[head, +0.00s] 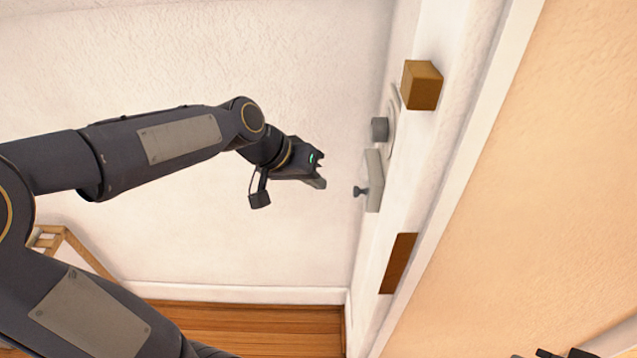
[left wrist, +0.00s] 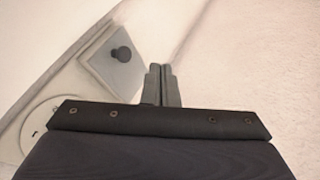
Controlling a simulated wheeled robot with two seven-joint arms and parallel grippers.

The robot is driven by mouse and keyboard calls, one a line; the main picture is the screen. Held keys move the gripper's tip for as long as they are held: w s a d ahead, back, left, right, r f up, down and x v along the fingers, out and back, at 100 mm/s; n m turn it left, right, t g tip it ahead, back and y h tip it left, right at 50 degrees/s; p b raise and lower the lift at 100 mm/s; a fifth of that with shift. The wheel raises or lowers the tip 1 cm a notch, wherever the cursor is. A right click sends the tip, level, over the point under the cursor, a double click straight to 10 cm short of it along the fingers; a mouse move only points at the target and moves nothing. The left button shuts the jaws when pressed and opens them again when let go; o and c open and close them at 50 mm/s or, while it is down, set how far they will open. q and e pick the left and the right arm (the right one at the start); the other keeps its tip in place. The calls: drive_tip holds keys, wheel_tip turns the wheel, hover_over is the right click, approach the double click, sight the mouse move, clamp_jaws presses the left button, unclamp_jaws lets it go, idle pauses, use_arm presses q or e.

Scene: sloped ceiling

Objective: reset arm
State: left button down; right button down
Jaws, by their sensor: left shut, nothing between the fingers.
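My left arm comes in from the left in the head view, bent at the elbow. Its gripper (head: 321,170) is shut and empty, held in the air to the left of a wall panel with fittings. In the left wrist view the two fingers (left wrist: 161,80) are together with nothing between them. A grey plate with a dark knob (head: 372,182) is just right of the gripper, apart from it. The same plate shows in the left wrist view (left wrist: 110,68). My right gripper is not in view; a few dark pieces at the bottom right edge cannot be made out.
A wooden block (head: 421,86) and a brown rectangular piece (head: 398,263) are on the white panel. A wooden frame (head: 62,240) stands lower left on the wood floor (head: 240,317). Open air surrounds the gripper.

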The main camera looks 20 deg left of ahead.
use_arm(q)
drive_tip(key=s+d+v, duration=0.1)
drive_tip(key=v, duration=0.7)
drive_tip(key=s+f, duration=0.4)
drive_tip(key=s, duration=0.3)
drive_tip(key=s+f+n+y+p, duration=0.1)
drive_tip(key=s+f, duration=0.3)
drive_tip(key=s, duration=0.4)
drive_tip(key=shift+s+d+f, duration=0.15)
drive_tip(key=shift+s+d, duration=0.2)
drive_tip(key=shift+d, duration=0.1)
